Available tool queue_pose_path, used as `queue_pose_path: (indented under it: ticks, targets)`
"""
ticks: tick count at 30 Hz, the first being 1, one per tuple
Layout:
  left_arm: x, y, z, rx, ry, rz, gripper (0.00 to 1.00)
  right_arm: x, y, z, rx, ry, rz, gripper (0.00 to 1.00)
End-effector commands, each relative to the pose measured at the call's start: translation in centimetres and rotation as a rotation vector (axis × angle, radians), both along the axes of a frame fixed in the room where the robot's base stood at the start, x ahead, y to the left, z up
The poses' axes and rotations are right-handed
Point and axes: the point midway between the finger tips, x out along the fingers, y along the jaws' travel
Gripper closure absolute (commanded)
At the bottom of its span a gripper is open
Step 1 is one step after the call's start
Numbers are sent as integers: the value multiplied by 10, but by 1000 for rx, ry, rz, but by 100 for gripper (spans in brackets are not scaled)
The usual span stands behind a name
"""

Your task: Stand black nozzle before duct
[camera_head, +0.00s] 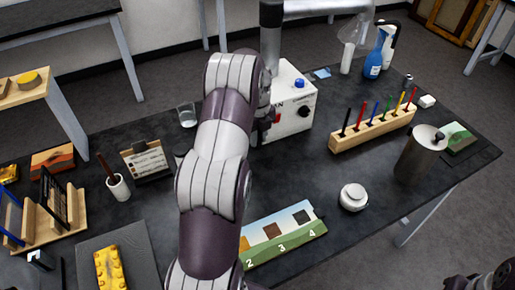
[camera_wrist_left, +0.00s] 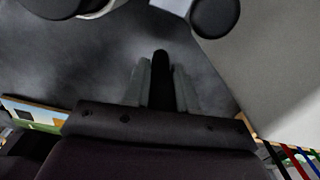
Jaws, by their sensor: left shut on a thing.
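My left arm reaches up the middle of the head view, and its gripper (camera_head: 266,122) is beside the front left of a white box, mostly hidden by the arm. In the left wrist view, the gripper (camera_wrist_left: 160,95) is shut on a slim black piece with a rounded end, the black nozzle (camera_wrist_left: 161,66), held over the dark tabletop.
The white box (camera_head: 291,103) has a blue button and black knob. A glass (camera_head: 187,115) stands left of the arm. A wooden rack (camera_head: 372,130) of coloured sticks, a metal canister (camera_head: 417,155) and a white round pot (camera_head: 353,197) stand right. A numbered board (camera_head: 284,233) lies in front.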

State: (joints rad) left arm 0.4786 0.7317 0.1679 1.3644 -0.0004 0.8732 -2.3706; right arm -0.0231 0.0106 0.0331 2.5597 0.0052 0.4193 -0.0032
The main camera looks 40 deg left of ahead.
Motion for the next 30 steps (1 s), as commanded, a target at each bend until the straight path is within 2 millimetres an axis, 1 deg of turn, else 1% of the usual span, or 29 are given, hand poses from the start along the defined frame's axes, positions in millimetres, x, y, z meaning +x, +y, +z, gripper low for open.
queue_pose_path:
  ticks: [3,6,17,18,20,27,30]
  targets:
    - [-2,-1,-22,-4,7,0,100,0,0,7,0,1,0,57]
    - [-1,-1,-35,-2,4,0,100,0,0,8,0,1,0,57]
    - [-1,-1,-41,-2,3,0,100,0,0,5,0,1,0,57]
    - [-1,-1,-41,-1,3,0,68,0,0,5,0,1,0,57]
    - [-1,-1,-41,-1,3,0,49,0,0,6,0,1,0,57]
    - [-1,-1,-40,-1,3,0,49,0,0,6,0,1,0,57]
    - [-1,-1,-34,-1,1,0,49,0,0,9,0,1,0,57]
